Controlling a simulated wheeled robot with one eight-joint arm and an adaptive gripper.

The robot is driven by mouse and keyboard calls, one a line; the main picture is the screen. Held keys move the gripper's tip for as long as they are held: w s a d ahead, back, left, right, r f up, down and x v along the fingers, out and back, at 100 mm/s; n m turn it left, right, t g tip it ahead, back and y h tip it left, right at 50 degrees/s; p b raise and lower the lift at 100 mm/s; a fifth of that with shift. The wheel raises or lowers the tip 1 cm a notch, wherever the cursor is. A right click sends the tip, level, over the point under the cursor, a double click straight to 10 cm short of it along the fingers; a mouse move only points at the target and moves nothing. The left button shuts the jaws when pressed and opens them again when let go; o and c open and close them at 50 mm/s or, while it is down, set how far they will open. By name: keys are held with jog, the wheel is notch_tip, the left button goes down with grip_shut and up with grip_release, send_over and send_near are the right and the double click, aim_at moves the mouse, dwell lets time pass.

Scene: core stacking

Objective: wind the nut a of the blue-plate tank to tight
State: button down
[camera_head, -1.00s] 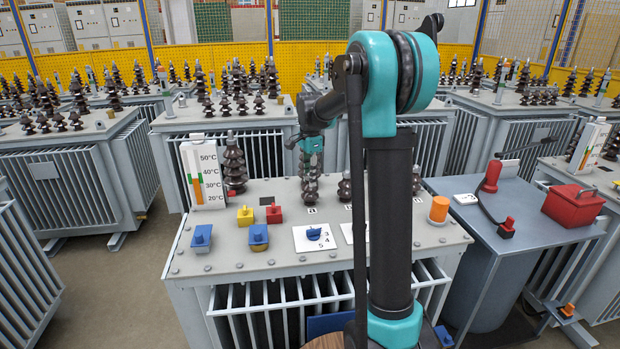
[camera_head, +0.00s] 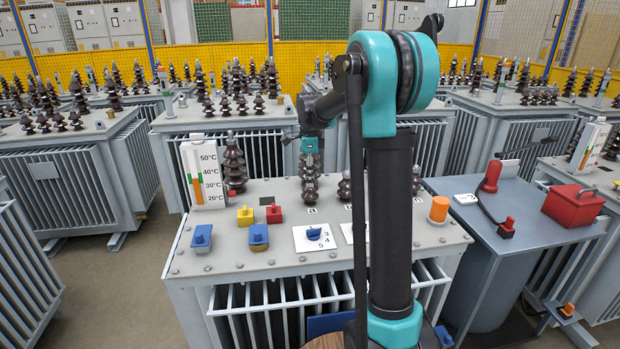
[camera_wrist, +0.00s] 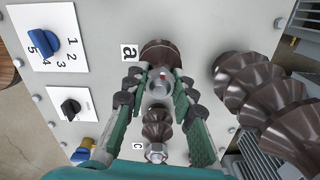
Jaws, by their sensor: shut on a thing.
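The tank (camera_head: 270,200) in front of me has a grey lid, and part of a blue plate (camera_head: 328,323) shows low on its front. A brown ribbed bushing (camera_head: 311,185) stands behind the "a" label, and its top also shows in the wrist view (camera_wrist: 160,47). The grey nut (camera_wrist: 159,80) on that bushing sits between my fingertips. My gripper (camera_wrist: 160,84) is shut on the nut, with a green finger on each side. In the head view my gripper (camera_head: 310,157) is above the bushing, and its fingers are hard to make out.
A blue dial (camera_head: 314,235), a thermometer panel (camera_head: 204,173), coloured knobs and an orange cap (camera_head: 439,208) are also on the lid. Another bench (camera_head: 505,225) stands to the right.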

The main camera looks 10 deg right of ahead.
jog(key=m, duration=0.4)
jog(key=shift+m, duration=0.9)
jog(key=m, duration=0.3)
jog(key=shift+m, duration=0.3)
jog(key=shift+m, duration=1)
jog(key=c, duration=1.6)
grip_release()
jog(key=shift+m, duration=0.4)
jog(key=shift+c, duration=0.2)
jog(key=o, duration=0.5)
jog(key=shift+c, duration=0.2)
